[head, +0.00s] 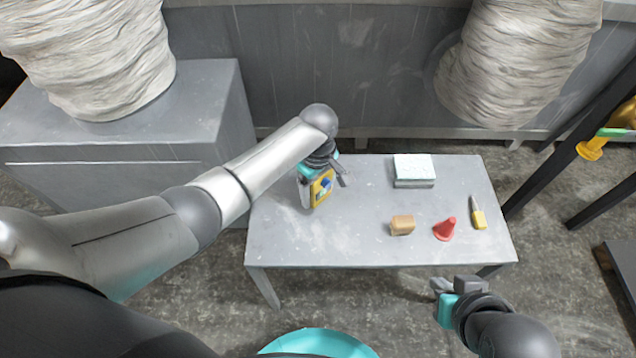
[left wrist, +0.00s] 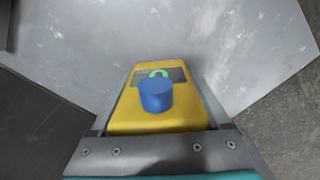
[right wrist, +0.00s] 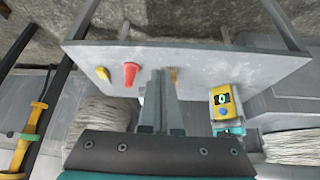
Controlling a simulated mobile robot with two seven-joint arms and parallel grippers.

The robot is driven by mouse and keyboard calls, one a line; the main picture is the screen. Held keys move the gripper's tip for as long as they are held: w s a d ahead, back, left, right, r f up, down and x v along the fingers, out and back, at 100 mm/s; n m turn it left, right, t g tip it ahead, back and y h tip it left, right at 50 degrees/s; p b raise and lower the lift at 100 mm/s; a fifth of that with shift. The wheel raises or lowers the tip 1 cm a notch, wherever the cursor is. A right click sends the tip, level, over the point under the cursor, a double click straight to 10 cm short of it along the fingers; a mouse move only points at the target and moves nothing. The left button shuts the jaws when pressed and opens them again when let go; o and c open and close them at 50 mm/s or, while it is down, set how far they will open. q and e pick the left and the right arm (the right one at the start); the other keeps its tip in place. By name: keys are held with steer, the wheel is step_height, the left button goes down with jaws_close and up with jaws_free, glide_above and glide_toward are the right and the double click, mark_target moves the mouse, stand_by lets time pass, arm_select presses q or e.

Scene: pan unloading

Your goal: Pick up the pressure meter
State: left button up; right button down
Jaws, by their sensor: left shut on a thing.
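The pressure meter (head: 322,187) is a yellow device with a blue knob and a dark display with a green ring. My left gripper (head: 325,176) is shut on it at the left part of the table. In the left wrist view the meter (left wrist: 158,112) sits between the two fingers. The right wrist view also shows the meter (right wrist: 222,100), upright with its face visible. I cannot tell whether its bottom touches the table. My right gripper (head: 458,287) is in front of the table's near edge, shut and empty, with its fingers (right wrist: 162,100) close together.
The grey table (head: 350,235) also bears a pale sponge-like block (head: 414,170), a tan block (head: 402,225), a red cone (head: 445,229) and a yellow-handled tool (head: 479,218). A grey cabinet (head: 120,130) stands at the left. The table's middle is clear.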

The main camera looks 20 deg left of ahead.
arm_select(q)
steer(key=c, duration=0.4)
